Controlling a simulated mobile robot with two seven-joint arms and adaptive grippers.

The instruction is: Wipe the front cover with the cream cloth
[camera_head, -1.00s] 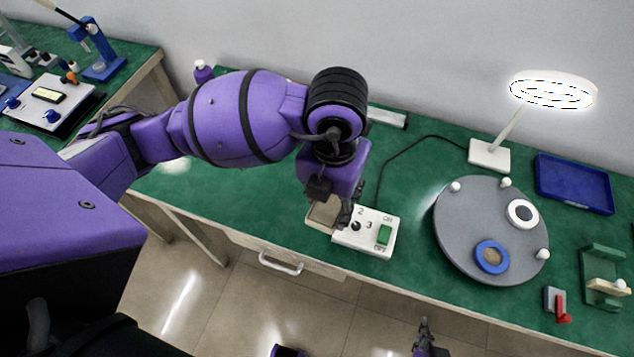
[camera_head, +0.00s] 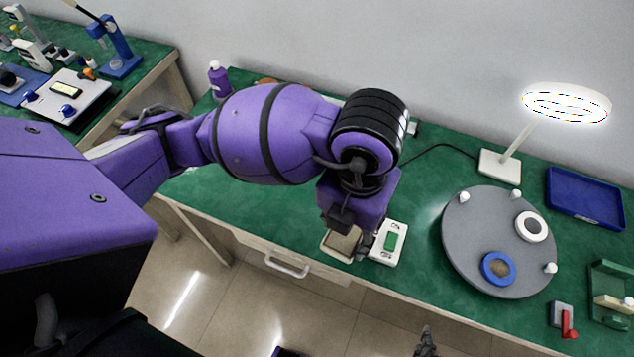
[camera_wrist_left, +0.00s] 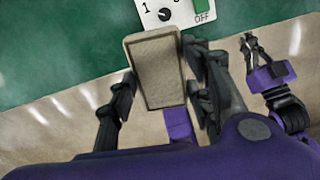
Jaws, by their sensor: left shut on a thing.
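My left gripper (camera_head: 362,243) is shut on a flat cream pad with a grey-brown middle, which I take to be the cream cloth (camera_head: 342,242). In the left wrist view, the cloth (camera_wrist_left: 158,72) sits between the two dark fingers of my left gripper (camera_wrist_left: 160,78). It is by the bench's front edge, beside a white switch box (camera_head: 388,243) with a dial and green switch; I cannot tell whether they touch. I cannot tell which thing is the front cover. My right gripper (camera_head: 426,345) is low, in front of the bench; it also shows in the left wrist view (camera_wrist_left: 250,42).
A grey round plate (camera_head: 470,240) with white pegs, a blue ring and a white ring lies right of the box. Behind it stand a ring lamp (camera_head: 500,166) and a blue tray (camera_head: 584,198). A red-handled part (camera_head: 564,318) lies front right. A purple bottle (camera_head: 218,78) stands at the back.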

